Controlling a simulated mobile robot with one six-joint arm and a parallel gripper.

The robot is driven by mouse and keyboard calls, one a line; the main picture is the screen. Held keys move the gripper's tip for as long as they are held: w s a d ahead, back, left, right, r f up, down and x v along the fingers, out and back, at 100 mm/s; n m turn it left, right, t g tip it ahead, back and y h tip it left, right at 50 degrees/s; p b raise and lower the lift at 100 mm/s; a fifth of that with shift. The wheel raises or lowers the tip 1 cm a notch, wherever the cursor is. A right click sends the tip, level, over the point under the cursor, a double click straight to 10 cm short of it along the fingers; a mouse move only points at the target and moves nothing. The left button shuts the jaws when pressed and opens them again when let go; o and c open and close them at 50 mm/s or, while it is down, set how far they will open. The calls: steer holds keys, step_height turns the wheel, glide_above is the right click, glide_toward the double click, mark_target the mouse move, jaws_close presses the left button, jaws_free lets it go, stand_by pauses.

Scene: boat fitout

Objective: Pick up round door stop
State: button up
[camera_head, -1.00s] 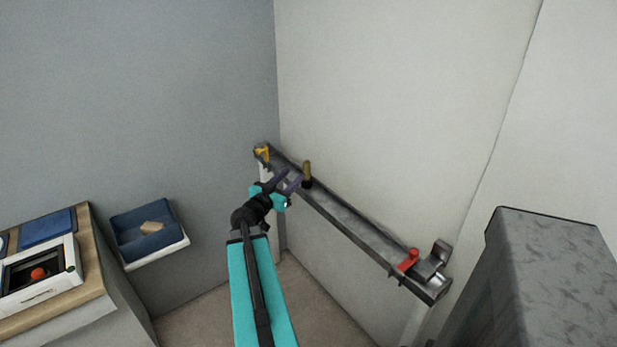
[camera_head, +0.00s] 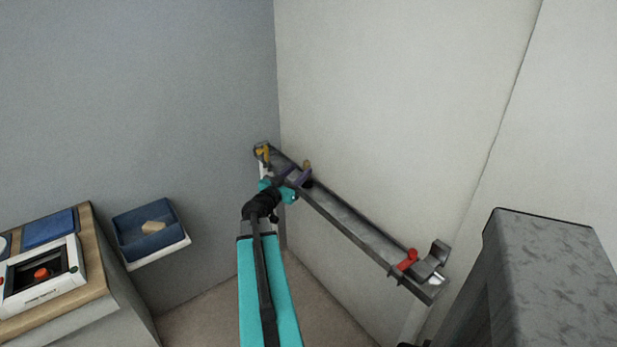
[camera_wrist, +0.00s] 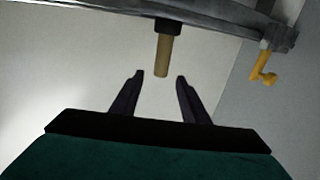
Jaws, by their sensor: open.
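The round door stop, a tan cylinder with a black base (camera_wrist: 163,52), stands on the narrow dark rail shelf in the corner. Its tan top also shows in the head view (camera_head: 307,164), with its lower part mostly hidden by my gripper (camera_head: 292,178). In the wrist view my gripper (camera_wrist: 160,78) is open. The tan end points towards the gap and lies between the two dark fingertips in the picture. No contact shows, and I cannot tell the exact depth between them.
The rail shelf (camera_head: 350,219) runs along the pale wall. It carries a yellow hook-like piece (camera_head: 263,153), a red piece (camera_head: 408,260) and a grey metal bracket (camera_head: 434,262). A blue tray (camera_head: 145,246) is at left. A grey cabinet (camera_head: 560,250) stands at right.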

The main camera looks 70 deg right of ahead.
mark_target(305, 165)
steer(key=shift+s+d+p, duration=0.2)
steer(key=shift+d+p, duration=0.1)
steer(key=shift+d, duration=0.55)
steer(key=shift+s+d+p, duration=0.15)
steer(key=shift+d+p, duration=0.1)
steer(key=shift+d, duration=0.55)
jaws_close()
